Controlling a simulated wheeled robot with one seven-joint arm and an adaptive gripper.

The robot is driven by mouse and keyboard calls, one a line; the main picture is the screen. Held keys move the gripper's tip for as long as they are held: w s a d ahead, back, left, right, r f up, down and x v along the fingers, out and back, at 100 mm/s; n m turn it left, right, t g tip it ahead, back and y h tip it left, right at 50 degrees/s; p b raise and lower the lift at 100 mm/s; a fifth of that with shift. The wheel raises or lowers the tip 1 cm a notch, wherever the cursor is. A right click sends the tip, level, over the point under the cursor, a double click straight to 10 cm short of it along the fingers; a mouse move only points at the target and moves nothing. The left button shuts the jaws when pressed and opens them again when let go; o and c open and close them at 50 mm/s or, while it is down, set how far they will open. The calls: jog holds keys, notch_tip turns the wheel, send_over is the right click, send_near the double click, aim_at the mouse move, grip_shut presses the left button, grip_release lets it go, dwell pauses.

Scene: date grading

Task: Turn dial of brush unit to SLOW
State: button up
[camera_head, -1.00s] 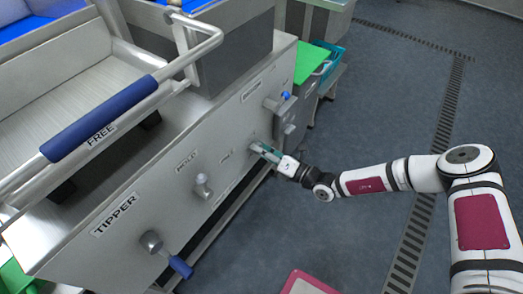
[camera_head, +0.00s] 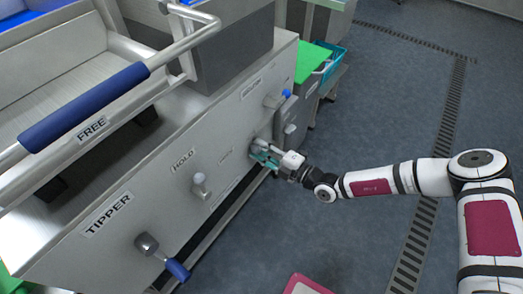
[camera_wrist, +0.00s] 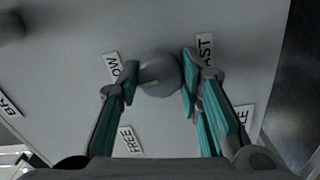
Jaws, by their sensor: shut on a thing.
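The grey round dial (camera_wrist: 158,68) sits on the steel front panel (camera_wrist: 70,65) in the wrist view, with a small pale mark low on its face. A tag ending in "OW" (camera_wrist: 113,67) is left of it, and a partly hidden tag ending in "ST" (camera_wrist: 205,48) is to its right. In the head view my gripper (camera_head: 265,157) is at the panel and largely hides the dial.
On the same panel are a blue-ended TIPPER lever (camera_head: 177,269), a grey HOLD knob (camera_head: 200,184) and a blue-tipped lever (camera_head: 284,95). A blue-gripped rail (camera_head: 85,107) runs above. The floor (camera_head: 400,90) to the right is open.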

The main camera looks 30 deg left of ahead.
jog(key=shift+f+m, duration=0.15)
jog(key=shift+m, duration=0.45)
jog(key=o, duration=1.2)
jog(key=shift+c, duration=0.2)
jog(key=shift+d, duration=0.15)
jog(key=s+d, duration=0.1)
jog(key=d, duration=1)
jog(key=shift+d, duration=0.4)
